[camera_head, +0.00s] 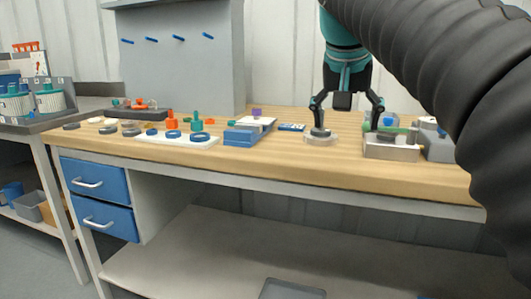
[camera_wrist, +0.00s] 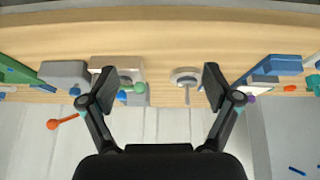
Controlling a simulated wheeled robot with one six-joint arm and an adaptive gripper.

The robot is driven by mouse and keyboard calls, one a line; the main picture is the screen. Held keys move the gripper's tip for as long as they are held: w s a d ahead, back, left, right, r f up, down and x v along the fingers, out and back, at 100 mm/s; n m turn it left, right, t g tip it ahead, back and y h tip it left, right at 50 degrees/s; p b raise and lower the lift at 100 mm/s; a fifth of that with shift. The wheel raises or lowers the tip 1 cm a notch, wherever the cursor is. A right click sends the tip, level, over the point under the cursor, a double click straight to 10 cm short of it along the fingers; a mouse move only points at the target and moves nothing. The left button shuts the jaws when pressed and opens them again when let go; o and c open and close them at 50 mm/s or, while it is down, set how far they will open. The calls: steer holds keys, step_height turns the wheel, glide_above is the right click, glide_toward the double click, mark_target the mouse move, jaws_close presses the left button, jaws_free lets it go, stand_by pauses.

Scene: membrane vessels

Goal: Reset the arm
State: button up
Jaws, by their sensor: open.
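My gripper (camera_head: 347,115) points down over the right part of the wooden workbench (camera_head: 255,169), fingers spread wide. I cannot tell the exact height of the fingers above the bench.
A blue box (camera_head: 241,135) and a white tray with blue rings (camera_head: 178,138) lie further left. A grey pegboard (camera_head: 180,55) stands at the back. A side table with white-and-teal vessels (camera_head: 50,101) is at far left. The bench's front strip is clear.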

steer(key=s+f+n, duration=0.1)
steer(key=s+f, duration=0.5)
steer(key=f, duration=0.4)
steer(key=s+d+f+n+y, duration=0.1)
steer(key=s+f, duration=0.6)
steer(key=f, duration=0.3)
steer(key=s+f+n+y, duration=0.1)
steer(key=s+f, duration=0.5)
steer(key=f, duration=0.5)
steer(key=shift+s+d, duration=0.15)
steer(key=shift+s, duration=0.1)
